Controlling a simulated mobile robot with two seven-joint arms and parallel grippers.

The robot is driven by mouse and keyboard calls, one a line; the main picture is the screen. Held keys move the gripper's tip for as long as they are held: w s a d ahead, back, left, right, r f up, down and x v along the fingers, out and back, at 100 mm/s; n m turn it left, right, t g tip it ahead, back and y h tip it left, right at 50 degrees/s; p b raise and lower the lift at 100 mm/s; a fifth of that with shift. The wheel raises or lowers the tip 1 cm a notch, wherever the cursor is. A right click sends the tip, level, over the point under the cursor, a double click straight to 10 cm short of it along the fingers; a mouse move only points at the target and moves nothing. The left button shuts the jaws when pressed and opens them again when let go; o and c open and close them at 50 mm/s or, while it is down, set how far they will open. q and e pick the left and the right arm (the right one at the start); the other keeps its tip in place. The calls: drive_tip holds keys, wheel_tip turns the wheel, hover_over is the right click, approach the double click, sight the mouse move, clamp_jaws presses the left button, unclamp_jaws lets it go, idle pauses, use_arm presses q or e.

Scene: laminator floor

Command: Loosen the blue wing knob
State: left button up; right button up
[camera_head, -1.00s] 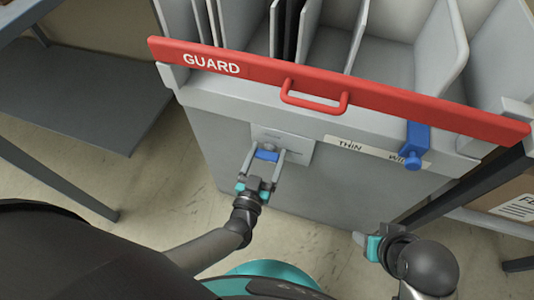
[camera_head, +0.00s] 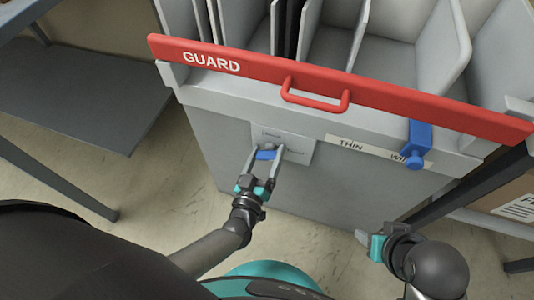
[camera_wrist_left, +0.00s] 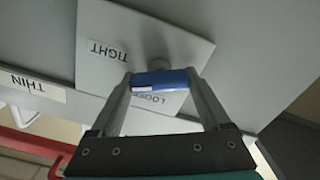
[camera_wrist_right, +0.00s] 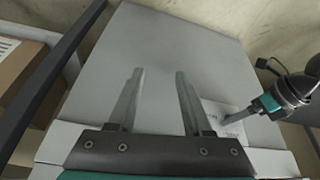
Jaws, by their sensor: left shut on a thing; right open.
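The blue wing knob (camera_head: 265,154) sits on a light plate (camera_head: 296,152) on the front of the grey machine. My left gripper (camera_head: 264,151) is shut on the knob, with a finger at each end of the wing. In the left wrist view the blue wing (camera_wrist_left: 160,79) spans between the fingertips, in front of a round grey hub. The plate there reads TIGHT, and a second word is partly hidden by the wing. My right gripper (camera_wrist_right: 159,75) is open and empty, low in front of the machine at the right.
A red GUARD bar (camera_head: 385,94) with a handle crosses the machine's top front. A blue clamp (camera_head: 418,145) sits near the THIN and partly hidden labels. A grey shelf (camera_head: 75,95) stands left and a cardboard box (camera_head: 510,205) right.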

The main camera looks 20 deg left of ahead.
use_arm(q)
drive_tip(key=n, duration=0.3)
drive_tip(key=shift+f, duration=0.15)
drive_tip(key=shift+n+b, duration=0.3)
drive_tip(key=shift+n, duration=0.1)
drive_tip(key=n+b, duration=0.1)
drive_tip(key=n, duration=0.3)
drive_tip(key=shift+s+a+f+n, duration=0.1)
drive_tip(key=shift+n, duration=0.2)
drive_tip(key=n, duration=0.3)
drive_tip(key=shift+b, duration=0.4)
drive_tip(key=shift+n, duration=0.8)
use_arm(e)
drive_tip(key=w+a+t+y, duration=0.2)
drive_tip(key=w+a+t, duration=0.2)
drive_tip(key=a, duration=0.1)
drive_tip(key=shift+w+a+n, duration=0.15)
drive_tip(key=shift+w+n, duration=0.05)
drive_tip(key=shift+n, duration=0.1)
drive_tip(key=shift+t, duration=0.3)
use_arm(q)
drive_tip(key=o, duration=1.2)
